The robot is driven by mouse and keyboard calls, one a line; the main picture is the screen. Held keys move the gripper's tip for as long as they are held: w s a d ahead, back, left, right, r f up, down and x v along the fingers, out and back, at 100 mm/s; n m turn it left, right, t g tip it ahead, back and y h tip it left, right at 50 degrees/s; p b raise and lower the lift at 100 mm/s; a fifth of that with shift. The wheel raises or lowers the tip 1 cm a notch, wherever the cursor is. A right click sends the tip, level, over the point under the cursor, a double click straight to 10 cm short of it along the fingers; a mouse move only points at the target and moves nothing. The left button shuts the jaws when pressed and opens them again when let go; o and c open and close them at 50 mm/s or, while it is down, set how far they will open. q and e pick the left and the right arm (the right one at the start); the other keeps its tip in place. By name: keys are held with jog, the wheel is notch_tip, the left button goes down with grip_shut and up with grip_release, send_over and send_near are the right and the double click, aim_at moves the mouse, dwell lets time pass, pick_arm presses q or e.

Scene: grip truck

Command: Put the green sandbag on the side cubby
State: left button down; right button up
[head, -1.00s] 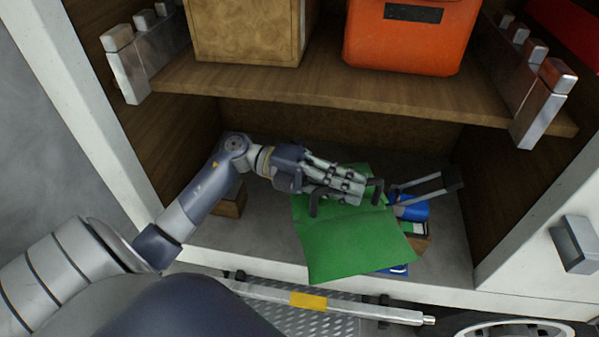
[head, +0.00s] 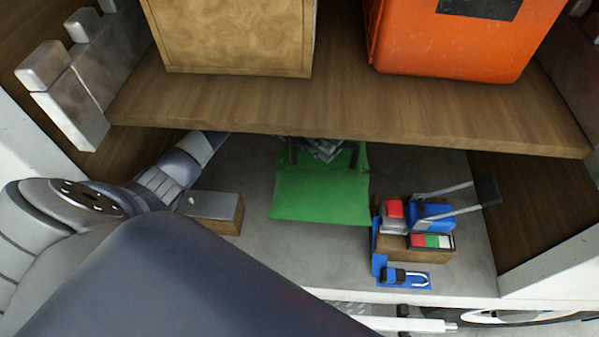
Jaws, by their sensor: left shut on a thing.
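The green sandbag (head: 318,192) is a flat green sheet-like bag on or just above the grey floor of the side cubby (head: 300,258), under the wooden shelf. My left gripper (head: 318,152) is at the bag's far edge and shut on it; the shelf's front edge hides most of the gripper. My left arm comes in from the left and passes under the shelf. I cannot tell whether the bag rests fully on the floor. My right gripper is not in view.
A wooden block (head: 217,208) with a grey top lies left of the bag. The shelf (head: 340,110) overhead holds a tan box (head: 235,38) and an orange case (head: 455,40).

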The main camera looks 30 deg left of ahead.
aim_at(322, 163)
pick_arm(q)
jog(key=shift+f, duration=0.15)
jog(key=f, duration=0.2)
jog(key=f+p, duration=0.1)
jog(key=f, duration=0.1)
jog(key=shift+w+a, duration=0.15)
jog(key=shift+w, duration=0.05)
jog(key=shift+f, duration=2.9)
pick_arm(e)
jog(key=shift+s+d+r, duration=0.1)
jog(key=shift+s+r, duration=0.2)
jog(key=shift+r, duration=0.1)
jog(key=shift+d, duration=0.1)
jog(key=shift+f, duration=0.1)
